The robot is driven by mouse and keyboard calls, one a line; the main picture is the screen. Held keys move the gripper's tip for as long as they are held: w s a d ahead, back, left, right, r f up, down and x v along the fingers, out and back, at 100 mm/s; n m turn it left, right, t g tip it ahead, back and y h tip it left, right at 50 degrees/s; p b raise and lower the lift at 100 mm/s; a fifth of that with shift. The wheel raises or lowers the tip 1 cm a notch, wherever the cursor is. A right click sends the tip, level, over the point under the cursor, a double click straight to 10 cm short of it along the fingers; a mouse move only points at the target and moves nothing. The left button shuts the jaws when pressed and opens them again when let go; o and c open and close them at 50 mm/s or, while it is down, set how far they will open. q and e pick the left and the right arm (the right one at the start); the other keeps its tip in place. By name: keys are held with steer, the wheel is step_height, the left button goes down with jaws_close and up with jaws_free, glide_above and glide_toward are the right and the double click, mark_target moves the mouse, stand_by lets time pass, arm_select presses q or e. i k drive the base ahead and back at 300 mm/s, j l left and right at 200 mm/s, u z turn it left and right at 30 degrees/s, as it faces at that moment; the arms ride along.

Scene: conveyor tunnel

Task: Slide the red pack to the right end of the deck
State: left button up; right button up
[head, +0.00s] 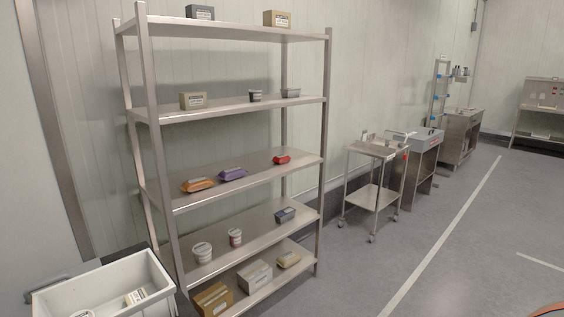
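A small red pack (282,159) lies on the middle shelf deck (248,186) of a metal rack, towards the deck's right end. A purple pack (232,174) lies to its left on the same deck, and an orange pack (198,184) lies further left. The red pack is apart from the purple one, with bare deck between it and the right rack post. Neither of my grippers shows in the head view.
Metal rack posts (324,150) stand at the deck's ends. Other shelves hold boxes and tubs. A pale bin (150,262) stands at lower left. A wheeled steel cart (376,150) stands right of the rack. The grey floor (450,265) at right is largely clear.

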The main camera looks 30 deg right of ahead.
mark_target(281, 160)
steer(key=i+l+z, duration=0.2)
steer(key=z, duration=0.3)
steer(key=i+l+z, duration=0.25)
steer(key=z, duration=0.2)
steer(key=i+l+z, duration=0.3)
steer(key=z, duration=0.15)
steer(key=i+l+z, duration=0.1)
steer(key=i+z, duration=0.35)
steer(key=i+u, duration=0.2)
steer(key=u, duration=0.25)
steer(key=i+u, duration=0.25)
steer(key=u, duration=0.2)
steer(key=i+u, duration=0.2)
steer(key=u, duration=0.25)
